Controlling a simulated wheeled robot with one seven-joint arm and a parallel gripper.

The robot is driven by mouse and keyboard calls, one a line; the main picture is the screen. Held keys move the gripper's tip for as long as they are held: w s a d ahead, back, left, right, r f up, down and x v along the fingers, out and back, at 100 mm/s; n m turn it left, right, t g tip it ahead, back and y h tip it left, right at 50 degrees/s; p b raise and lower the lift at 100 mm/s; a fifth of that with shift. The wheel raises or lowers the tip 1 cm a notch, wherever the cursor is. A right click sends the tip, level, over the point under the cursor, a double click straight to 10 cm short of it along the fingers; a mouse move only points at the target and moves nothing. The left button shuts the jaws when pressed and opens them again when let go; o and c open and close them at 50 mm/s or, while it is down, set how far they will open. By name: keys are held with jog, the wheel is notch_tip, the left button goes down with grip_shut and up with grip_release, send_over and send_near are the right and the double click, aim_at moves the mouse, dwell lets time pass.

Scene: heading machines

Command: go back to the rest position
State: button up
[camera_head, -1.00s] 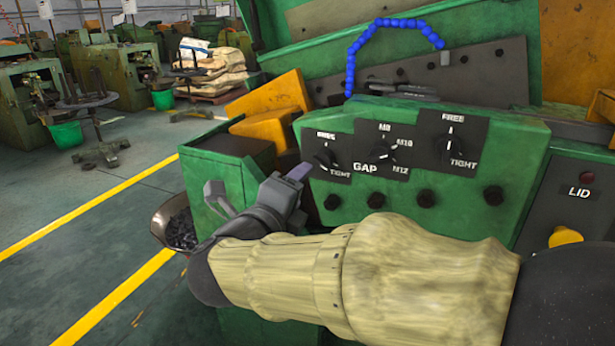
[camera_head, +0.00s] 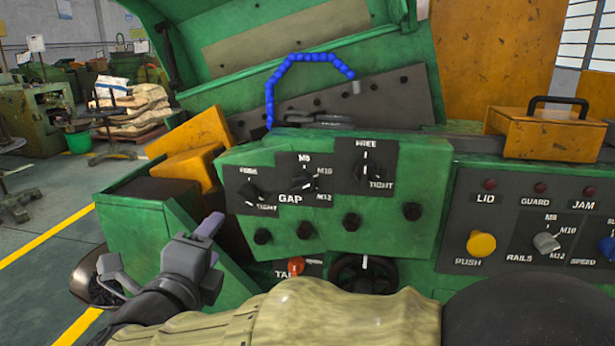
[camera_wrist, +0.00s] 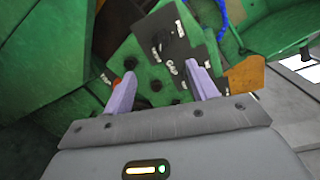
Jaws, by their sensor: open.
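My gripper (camera_head: 165,245) is at the lower left in the head view, in front of the green machine's left side. In the wrist view my gripper (camera_wrist: 163,90) shows two purple fingers spread apart with nothing between them. Beyond the fingers is the green control panel (camera_head: 320,235) with black plates and knobs. Its GAP knob (camera_head: 305,186) stands in the middle, with a knob on each side. The panel also shows in the wrist view (camera_wrist: 135,60), tilted. My gripper appears apart from the panel. My sleeved arm covers the machine's lower front.
To the right are a yellow push button (camera_head: 481,243), a rails knob (camera_head: 546,243) and a yellow box with a black handle (camera_head: 543,133). A dark bowl (camera_head: 88,284) is behind my gripper at left. Open floor (camera_head: 40,225) with yellow lines lies further left.

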jog(key=w+d+f+n+g+y, duration=0.1)
jog(key=w+d+f+n+y, duration=0.35)
jog(key=w+n, duration=0.4)
jog(key=w+d+f+n+g, duration=0.2)
jog(key=d+f+n+g, duration=0.2)
jog(key=d+f+n, duration=0.35)
jog(key=s+d+f+n+g+h, duration=0.1)
jog(key=s+d+f+n+g, duration=0.15)
jog(key=s+d+f, duration=0.35)
jog(key=s+d+f+n+g+h, duration=0.1)
jog(key=s+d+f+g+h, duration=0.25)
jog(key=d, duration=0.55)
jog(key=s+d+f+n+g, duration=0.1)
jog(key=s+d+f+g, duration=0.3)
jog(key=d+f, duration=0.3)
jog(key=w+p+v, duration=0.2)
jog(key=p+v, duration=1.1)
jog(key=w+d+r+p+v, duration=0.1)
jog(key=w+p+v, duration=0.2)
jog(key=p+v, duration=1)
jog(key=shift+r+p, duration=0.4)
jog(key=shift+p, duration=0.1)
jog(key=shift+s+d, duration=0.1)
